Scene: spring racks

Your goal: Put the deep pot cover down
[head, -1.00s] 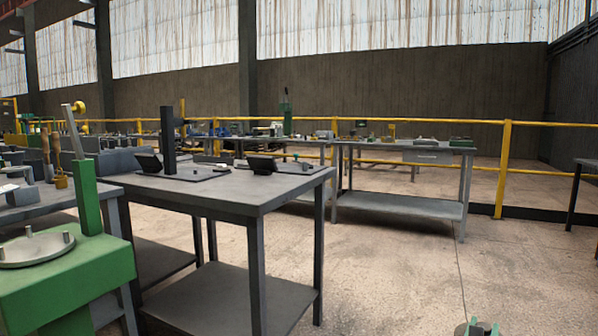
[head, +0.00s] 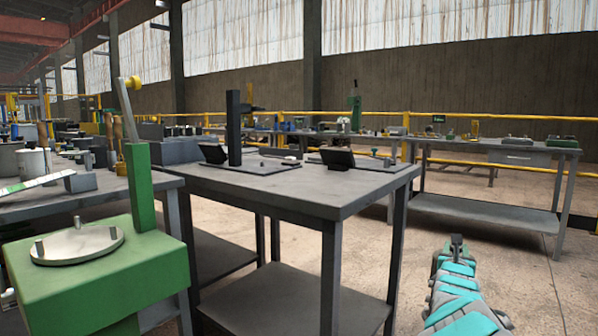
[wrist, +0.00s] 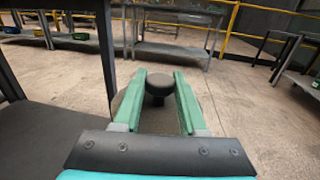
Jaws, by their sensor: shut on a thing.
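In the wrist view, the two green fingers of my gripper (wrist: 160,77) are shut on the dark round knob of the deep pot cover (wrist: 158,88). The cover's grey disc shows partly below the knob and is otherwise hidden by the fingers. The cover is held in the air over the concrete floor. In the head view, my gripper (head: 456,244) is at the lower right, to the right of the grey table; the cover cannot be made out there.
A grey table (head: 285,188) with dark stands and plates stands mid-view, its front top bare. A green machine with a round metal plate (head: 77,245) is at the left. Another bench (head: 495,145) stands behind at right, by a yellow railing. Open floor lies between.

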